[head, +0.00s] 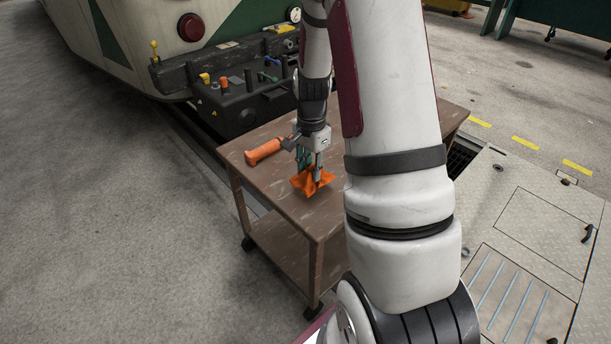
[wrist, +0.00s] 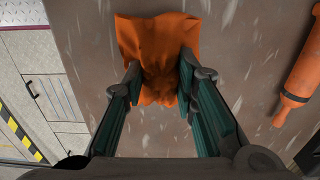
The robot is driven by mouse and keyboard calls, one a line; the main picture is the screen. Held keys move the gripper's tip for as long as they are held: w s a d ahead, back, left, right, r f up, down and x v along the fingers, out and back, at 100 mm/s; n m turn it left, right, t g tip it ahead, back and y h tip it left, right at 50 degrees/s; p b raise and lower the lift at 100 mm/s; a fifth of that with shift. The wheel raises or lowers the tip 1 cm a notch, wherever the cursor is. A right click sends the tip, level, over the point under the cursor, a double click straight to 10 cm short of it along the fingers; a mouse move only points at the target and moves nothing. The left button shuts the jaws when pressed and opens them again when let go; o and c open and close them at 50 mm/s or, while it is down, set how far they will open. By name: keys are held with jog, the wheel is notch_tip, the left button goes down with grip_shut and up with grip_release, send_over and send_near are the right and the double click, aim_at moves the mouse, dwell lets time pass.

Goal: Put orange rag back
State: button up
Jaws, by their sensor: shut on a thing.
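The orange rag (head: 312,181) is at the top of a brown wheeled cart (head: 262,193), near its left end. It also shows in the wrist view (wrist: 158,40), crumpled, with its near part between my fingers. My gripper (head: 311,165) points down at the cart top and is shut on the rag; it shows from above in the wrist view (wrist: 160,78). Whether the rag still touches the cart top is hard to tell. Part of the cart is hidden behind my arm.
An orange cylindrical tool (head: 263,151) lies on the cart beside the rag; it is at the right in the wrist view (wrist: 299,85). The tram front (head: 150,40) with its dark coupler (head: 240,105) stands behind. Metal floor hatches (head: 535,235) lie to the right. Open floor is left.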

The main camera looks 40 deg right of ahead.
aim_at(306, 175)
jog(key=shift+w+a, duration=0.1)
jog(key=shift+w, duration=0.3)
jog(key=shift+w+a+f, duration=0.1)
jog(key=shift+w+f, duration=0.05)
jog(key=shift+w, duration=0.4)
notch_tip(306, 175, down, 3)
jog(key=shift+s+f+b, duration=0.1)
jog(key=shift+b, duration=0.55)
jog(key=o, duration=1)
